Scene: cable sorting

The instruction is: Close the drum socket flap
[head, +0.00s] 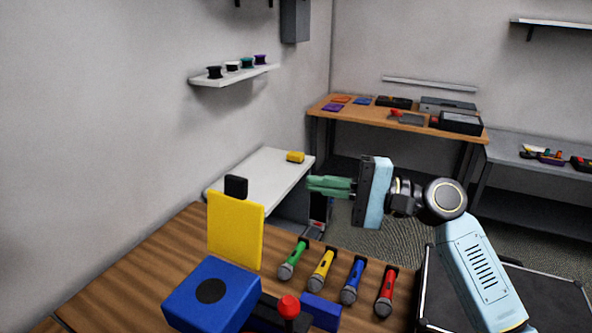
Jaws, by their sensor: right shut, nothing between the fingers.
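A yellow panel (236,230) stands upright on the wooden table at the lower left, with a black block (236,187) at its top edge. It looks like the raised flap. In front of it is a blue box (205,303) with a black round spot on its upper face. Whether the panel is hinged to the box cannot be seen. My right gripper (311,185) has its green fingers shut and empty, pointing left. In the picture it is right of the panel and apart from it, above the table's far edge. My left gripper is not in view.
Several microphones, green (292,260), yellow (321,270), blue (353,281) and red (386,293), lie in a row on the wooden table (130,265). A red knob (289,306) and a small blue block (321,311) sit beside the blue box. The table's left part is clear.

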